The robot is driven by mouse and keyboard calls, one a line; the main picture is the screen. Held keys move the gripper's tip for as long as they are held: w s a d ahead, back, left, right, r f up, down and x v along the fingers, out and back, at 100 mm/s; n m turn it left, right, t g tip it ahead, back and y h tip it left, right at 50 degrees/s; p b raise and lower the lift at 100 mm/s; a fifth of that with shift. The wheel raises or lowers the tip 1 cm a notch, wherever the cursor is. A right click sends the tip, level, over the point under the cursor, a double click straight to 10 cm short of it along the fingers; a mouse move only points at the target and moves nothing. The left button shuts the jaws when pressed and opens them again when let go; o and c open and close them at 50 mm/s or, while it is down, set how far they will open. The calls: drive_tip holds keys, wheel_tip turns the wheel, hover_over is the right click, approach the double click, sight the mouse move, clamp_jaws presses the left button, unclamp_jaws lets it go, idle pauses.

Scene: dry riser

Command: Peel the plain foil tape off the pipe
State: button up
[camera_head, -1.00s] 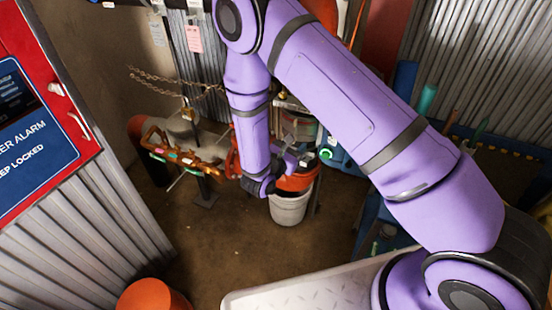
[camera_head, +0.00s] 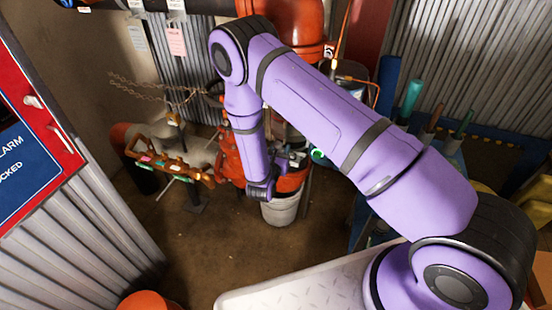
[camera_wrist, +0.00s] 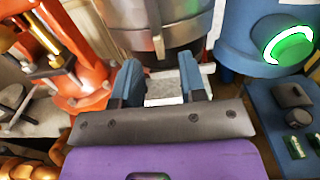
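In the wrist view, a silvery-grey cylinder with darker bands (camera_wrist: 152,28) stands just ahead of my gripper (camera_wrist: 160,80). My gripper is open, with its two blue fingers apart. A pale, flat, shiny patch shows between and beyond the fingers; I cannot tell whether it is the foil tape or whether a finger touches it. In the head view, my gripper (camera_head: 284,166) is low, above a grey bucket (camera_head: 281,208) and beside red-orange pipework (camera_head: 232,155). My own arm hides much of the pipe there, and no tape can be made out.
A blue housing with a green button (camera_wrist: 290,45) stands close at the right of my gripper. Orange flanged pipework (camera_wrist: 75,60) is close at its left. A rack with tools (camera_head: 172,165) stands left of the pipework. Open floor (camera_head: 205,240) lies in front.

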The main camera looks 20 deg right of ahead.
drive_tip(key=shift+x, duration=1.45)
clamp_jaws()
drive_tip(key=shift+s+a, duration=0.1)
drive_tip(key=shift+s, duration=0.05)
drive_tip(key=shift+s+a, duration=0.2)
drive_tip(key=shift+s, duration=0.05)
drive_tip(key=v, duration=0.8)
idle(0.5)
